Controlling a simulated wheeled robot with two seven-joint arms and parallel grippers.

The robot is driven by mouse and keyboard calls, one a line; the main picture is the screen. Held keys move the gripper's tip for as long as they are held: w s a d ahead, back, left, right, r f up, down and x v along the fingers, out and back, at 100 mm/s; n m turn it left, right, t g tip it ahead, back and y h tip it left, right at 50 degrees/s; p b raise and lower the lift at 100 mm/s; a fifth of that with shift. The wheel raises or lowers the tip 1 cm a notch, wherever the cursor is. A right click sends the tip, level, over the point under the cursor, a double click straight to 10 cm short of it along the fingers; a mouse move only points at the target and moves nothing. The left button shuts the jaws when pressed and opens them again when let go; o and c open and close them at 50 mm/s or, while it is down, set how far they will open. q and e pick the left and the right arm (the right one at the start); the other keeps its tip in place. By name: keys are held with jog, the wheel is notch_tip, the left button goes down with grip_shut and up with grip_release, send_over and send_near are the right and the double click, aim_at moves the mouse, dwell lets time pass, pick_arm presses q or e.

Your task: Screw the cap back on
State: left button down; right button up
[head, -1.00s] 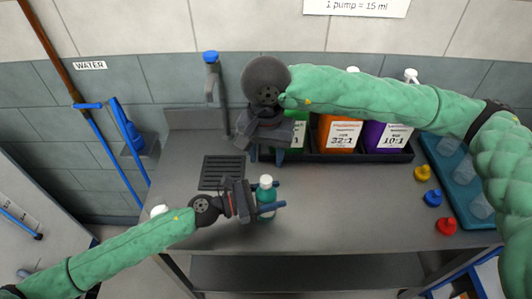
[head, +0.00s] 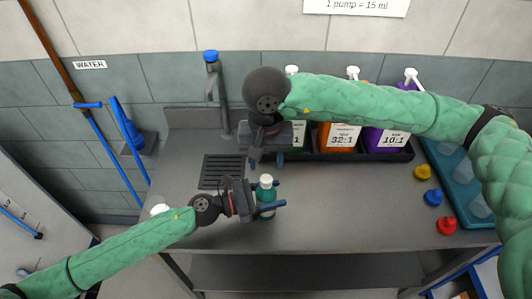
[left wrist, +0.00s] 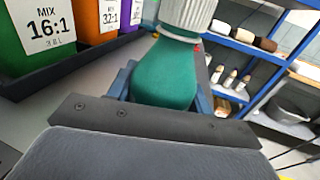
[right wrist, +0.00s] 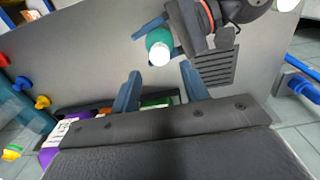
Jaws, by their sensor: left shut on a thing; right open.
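A teal bottle (head: 266,201) with a white cap (head: 266,181) on its top stands upright at the front of the steel counter. My left gripper (head: 268,205) is shut around the bottle's body. In the left wrist view the teal body (left wrist: 165,75) sits between the blue fingers, with the ribbed white cap (left wrist: 187,14) above. I cannot tell whether the cap is tight. My right gripper (head: 266,158) is open and empty, behind and above the bottle. In the right wrist view the white cap (right wrist: 159,54) lies beyond its spread blue fingers (right wrist: 158,90).
A dark tray (head: 330,155) at the back holds an orange jug (head: 338,136), a purple jug (head: 386,137) and a green jug. Red (head: 447,225), blue (head: 433,197) and yellow (head: 423,172) pieces lie right, beside a blue tray (head: 462,195). A tap (head: 213,75) stands behind the drain grid (head: 222,171).

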aim_at(266, 178)
jog(key=shift+f, duration=2.95)
grip_shut()
